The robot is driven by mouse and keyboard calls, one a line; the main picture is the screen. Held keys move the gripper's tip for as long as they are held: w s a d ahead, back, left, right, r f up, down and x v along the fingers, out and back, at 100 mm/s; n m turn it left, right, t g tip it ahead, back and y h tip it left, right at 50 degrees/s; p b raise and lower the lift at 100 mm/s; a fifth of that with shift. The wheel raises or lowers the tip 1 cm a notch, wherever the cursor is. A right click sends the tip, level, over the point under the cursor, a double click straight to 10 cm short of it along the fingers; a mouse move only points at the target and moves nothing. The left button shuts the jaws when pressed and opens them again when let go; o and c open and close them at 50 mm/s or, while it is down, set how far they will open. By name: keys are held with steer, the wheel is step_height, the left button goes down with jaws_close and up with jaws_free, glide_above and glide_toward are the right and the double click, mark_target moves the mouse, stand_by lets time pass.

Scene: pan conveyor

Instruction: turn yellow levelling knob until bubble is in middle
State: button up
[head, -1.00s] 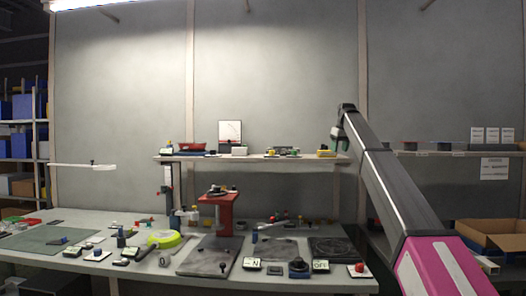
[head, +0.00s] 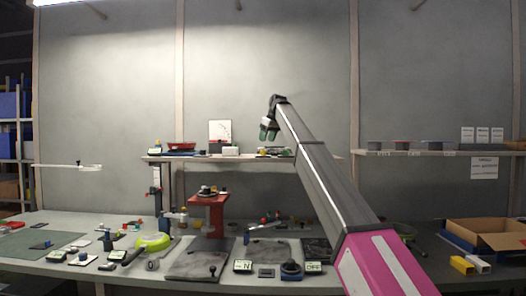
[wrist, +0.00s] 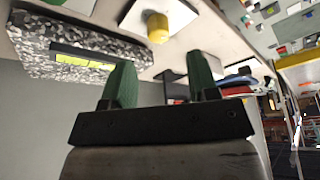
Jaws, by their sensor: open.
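In the wrist view, a yellow knob (wrist: 158,28) stands on a white plate (wrist: 190,12) beyond my fingertips. A speckled grey block (wrist: 105,40) to its left carries a yellow-green level vial (wrist: 82,58). The bubble's position in the vial is too small to tell. My gripper (wrist: 161,68) is open, its two green fingers apart with nothing between them. The knob is ahead of the gap and not touched. In the head view my gripper (head: 269,129) is raised just above the wall shelf; I cannot make out the knob or vial there.
The wall shelf (head: 190,158) holds several small items, including a white-faced gauge (head: 220,132). Below, the workbench (head: 130,268) is crowded, with a red stand (head: 208,212) in the middle. An open cardboard box (head: 485,235) is at the right.

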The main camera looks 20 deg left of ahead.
mark_target(263, 153)
steer(key=x, duration=0.6)
steer(key=shift+f, duration=0.2)
steer(key=c, duration=0.9)
